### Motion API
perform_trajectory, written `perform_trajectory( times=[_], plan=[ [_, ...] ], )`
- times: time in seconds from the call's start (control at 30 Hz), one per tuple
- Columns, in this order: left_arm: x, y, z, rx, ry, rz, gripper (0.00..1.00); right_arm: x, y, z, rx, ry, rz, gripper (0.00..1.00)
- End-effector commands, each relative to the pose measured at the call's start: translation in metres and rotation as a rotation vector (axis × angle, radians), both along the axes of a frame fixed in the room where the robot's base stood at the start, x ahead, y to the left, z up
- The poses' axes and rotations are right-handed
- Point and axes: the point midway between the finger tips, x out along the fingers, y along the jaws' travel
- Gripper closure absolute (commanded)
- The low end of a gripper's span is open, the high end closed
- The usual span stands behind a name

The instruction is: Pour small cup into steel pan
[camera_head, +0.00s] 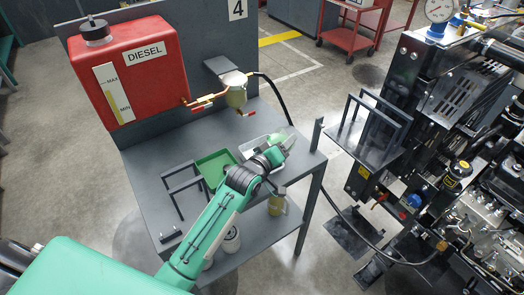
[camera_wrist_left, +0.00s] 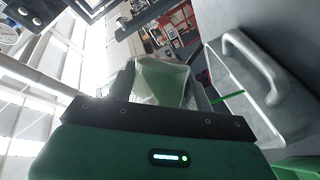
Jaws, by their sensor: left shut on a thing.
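My left gripper (camera_head: 277,152) is over the bench's right end in the head view. It is shut on a small clear cup (camera_wrist_left: 163,82), which looks pale green inside and sits between the fingers in the left wrist view. In the head view the cup (camera_head: 289,142) is a small pale shape at the fingertips. The steel pan (camera_head: 246,147) lies on the bench just left of the gripper, partly hidden by it. In the left wrist view the pan (camera_wrist_left: 218,60) is to the right of the cup, with a raised handle. I cannot tell how full the cup is. My right gripper is not seen.
A green tray (camera_head: 209,164) lies beside the pan on the grey bench (camera_head: 150,160). A red diesel tank (camera_head: 135,80) and a filter with a tap (camera_head: 236,95) are behind. An engine (camera_head: 460,130) is at right.

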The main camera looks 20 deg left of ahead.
Motion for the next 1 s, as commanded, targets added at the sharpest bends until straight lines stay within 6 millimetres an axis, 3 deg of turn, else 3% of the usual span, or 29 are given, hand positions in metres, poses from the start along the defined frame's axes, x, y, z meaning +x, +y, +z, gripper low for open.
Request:
perform_trajectory(
  times=[1.0],
  plan=[
    [0.0,0.0,0.006,-0.111,0.014,0.0,0.7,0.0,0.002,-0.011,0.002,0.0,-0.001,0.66]
  ],
)
